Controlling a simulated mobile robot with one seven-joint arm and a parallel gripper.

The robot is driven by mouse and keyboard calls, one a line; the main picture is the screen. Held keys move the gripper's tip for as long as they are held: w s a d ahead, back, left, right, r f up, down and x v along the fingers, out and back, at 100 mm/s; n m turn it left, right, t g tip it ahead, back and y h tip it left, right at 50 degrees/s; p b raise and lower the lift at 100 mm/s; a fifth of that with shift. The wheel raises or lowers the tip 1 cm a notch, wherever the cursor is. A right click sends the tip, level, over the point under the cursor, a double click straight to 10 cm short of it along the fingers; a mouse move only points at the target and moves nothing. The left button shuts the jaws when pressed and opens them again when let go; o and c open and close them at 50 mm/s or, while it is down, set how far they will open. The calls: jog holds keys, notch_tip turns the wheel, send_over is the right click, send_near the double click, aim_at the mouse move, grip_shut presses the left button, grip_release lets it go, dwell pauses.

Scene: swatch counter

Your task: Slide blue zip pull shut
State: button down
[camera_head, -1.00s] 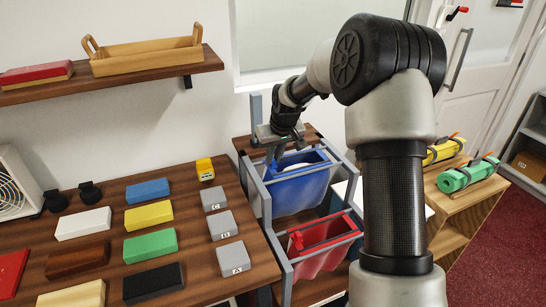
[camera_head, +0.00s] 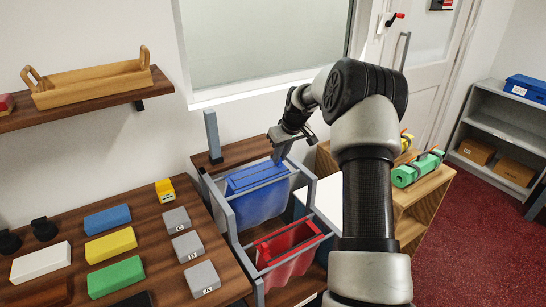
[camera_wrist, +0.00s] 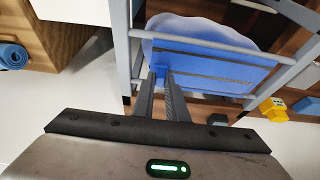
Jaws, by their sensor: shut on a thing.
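The blue bag (camera_head: 262,203) hangs in the back bay of a grey-railed frame (camera_head: 222,210). Its blue top panel (camera_wrist: 225,70) has a dark zip line running along it in the wrist view. My gripper (camera_head: 281,153) is at the right end of the bag's top edge in the head view. In the wrist view, my gripper's fingers (camera_wrist: 162,78) are shut on the small blue zip pull (camera_wrist: 171,66), at the left end of the dark line. The fingers partly hide the pull.
A red bag (camera_head: 290,262) hangs in the front bay. Grey lettered blocks (camera_head: 187,246) and coloured blocks (camera_head: 110,243) lie on the wooden counter at left. A green roll (camera_head: 415,171) lies on the wooden shelf unit at right. A grey post (camera_head: 212,135) stands behind the frame.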

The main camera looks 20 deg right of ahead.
jog(key=shift+d, duration=0.25)
jog(key=c, duration=1.8)
grip_release()
jog(key=shift+d, duration=0.1)
jog(key=shift+o, duration=0.2)
jog(key=shift+r, duration=0.35)
jog(key=v, duration=1.6)
jog(key=shift+s+r, duration=0.25)
jog(key=shift+r, duration=0.1)
